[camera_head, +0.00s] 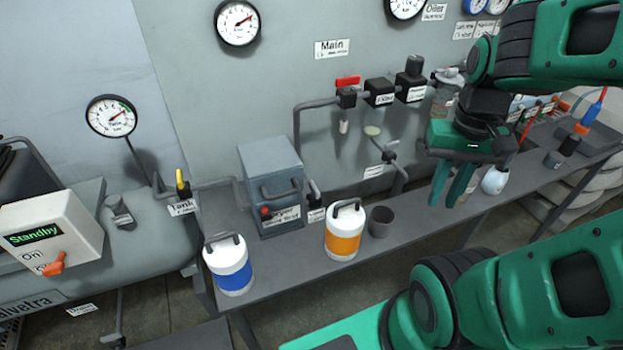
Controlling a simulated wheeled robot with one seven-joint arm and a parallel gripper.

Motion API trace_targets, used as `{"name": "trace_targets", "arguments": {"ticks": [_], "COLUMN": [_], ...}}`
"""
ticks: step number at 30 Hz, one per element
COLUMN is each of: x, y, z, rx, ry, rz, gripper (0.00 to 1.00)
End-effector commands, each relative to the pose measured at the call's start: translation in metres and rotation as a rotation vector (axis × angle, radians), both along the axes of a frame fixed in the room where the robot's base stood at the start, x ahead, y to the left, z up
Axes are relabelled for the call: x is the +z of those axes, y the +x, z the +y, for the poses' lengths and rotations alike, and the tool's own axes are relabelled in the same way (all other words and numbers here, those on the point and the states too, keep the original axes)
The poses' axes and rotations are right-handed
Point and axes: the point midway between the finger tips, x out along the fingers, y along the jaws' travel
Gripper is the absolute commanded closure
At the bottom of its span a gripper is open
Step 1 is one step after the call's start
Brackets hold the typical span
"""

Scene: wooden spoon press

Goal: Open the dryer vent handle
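The grey dryer box (270,180) stands on the bench against the wall, with a grey bar handle on its front and a small red knob (266,211) low on the left. Its front label is only partly readable. A short grey pipe fitting (314,192) comes off its right side above a small label (317,215) too small to read. I cannot tell for sure which part is the vent handle. My gripper (443,203) points down above the bench, well right of the dryer, touching nothing I can see. Its two green fingers are apart, with nothing between them.
A white-and-orange jug (345,232), a white-and-blue jug (229,265) and a grey cup (381,222) stand along the bench front. Wall piping with a red-handled valve (347,82) runs behind. A white bottle (495,180) stands right of my gripper. A control box (52,232) is at left.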

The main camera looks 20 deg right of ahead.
Motion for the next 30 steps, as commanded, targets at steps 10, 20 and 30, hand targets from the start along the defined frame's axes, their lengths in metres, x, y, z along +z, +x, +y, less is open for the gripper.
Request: {"name": "trace_targets", "arguments": {"ticks": [10, 20, 30], "x": [0.014, 0.008, -0.005], "y": [0.058, 0.192, 0.230], "z": [0.018, 0.119, 0.175], "rx": [0.143, 0.446, 0.556], "ry": [-0.005, -0.008, -0.005], "rz": [-0.010, -0.015, -0.020], "gripper": [0.82, 0.82, 0.82]}}
